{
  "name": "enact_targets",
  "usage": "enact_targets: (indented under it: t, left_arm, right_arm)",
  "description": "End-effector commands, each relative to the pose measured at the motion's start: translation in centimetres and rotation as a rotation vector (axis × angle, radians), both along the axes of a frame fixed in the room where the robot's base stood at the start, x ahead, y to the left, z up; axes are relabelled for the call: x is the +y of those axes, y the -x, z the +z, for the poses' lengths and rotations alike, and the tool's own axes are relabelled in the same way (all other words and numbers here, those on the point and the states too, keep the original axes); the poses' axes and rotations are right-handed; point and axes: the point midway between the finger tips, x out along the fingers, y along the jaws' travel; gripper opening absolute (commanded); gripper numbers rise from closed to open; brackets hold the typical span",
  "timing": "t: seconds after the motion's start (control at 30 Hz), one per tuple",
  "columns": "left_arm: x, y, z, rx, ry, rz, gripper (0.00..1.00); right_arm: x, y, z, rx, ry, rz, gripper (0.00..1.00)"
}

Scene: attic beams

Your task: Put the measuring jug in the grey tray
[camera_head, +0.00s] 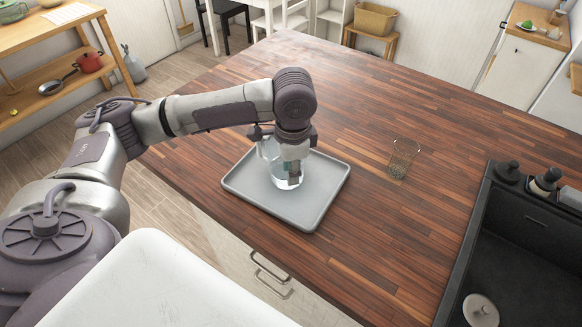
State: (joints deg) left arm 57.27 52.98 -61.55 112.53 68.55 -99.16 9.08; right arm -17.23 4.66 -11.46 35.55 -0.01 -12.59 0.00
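The measuring jug (270,152) is clear and looks upright, inside the grey tray (319,199) near its middle. The tray lies flat on the wooden counter near its front left edge. My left gripper (291,172) points down at the jug, its fingers overlapping the jug's right side. Its wrist hides part of the jug's top. I cannot tell whether the fingers press on the jug wall or stand open around it. My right gripper is not in view.
A clear glass container (403,158) stands on the counter right of the tray. A dark sink (525,245) with several dark bottles at its back edge is at the right. The wooden counter (400,95) is bare behind the tray.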

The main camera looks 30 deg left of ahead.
Motion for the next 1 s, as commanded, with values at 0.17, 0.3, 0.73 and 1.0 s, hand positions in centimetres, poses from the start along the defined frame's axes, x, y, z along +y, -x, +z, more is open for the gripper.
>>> enact_targets:
  t: [0.17, 0.3, 0.73, 1.0]
  left_arm:
    - [-0.1, 0.0, 0.5, -0.003, 0.001, 0.000, 0.31]
    - [-0.2, 0.0, 2.5, -0.005, 0.002, 0.000, 0.31]
    - [-0.6, 0.4, 11.0, -0.004, 0.001, 0.001, 0.31]
    - [-0.7, 0.6, 12.3, 0.000, 0.000, 0.001, 0.31]
  right_arm:
    - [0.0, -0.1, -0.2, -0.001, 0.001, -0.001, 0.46]
    - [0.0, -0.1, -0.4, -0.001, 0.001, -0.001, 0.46]
    - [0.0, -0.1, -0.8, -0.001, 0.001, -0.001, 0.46]
    - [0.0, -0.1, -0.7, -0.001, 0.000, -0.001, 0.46]
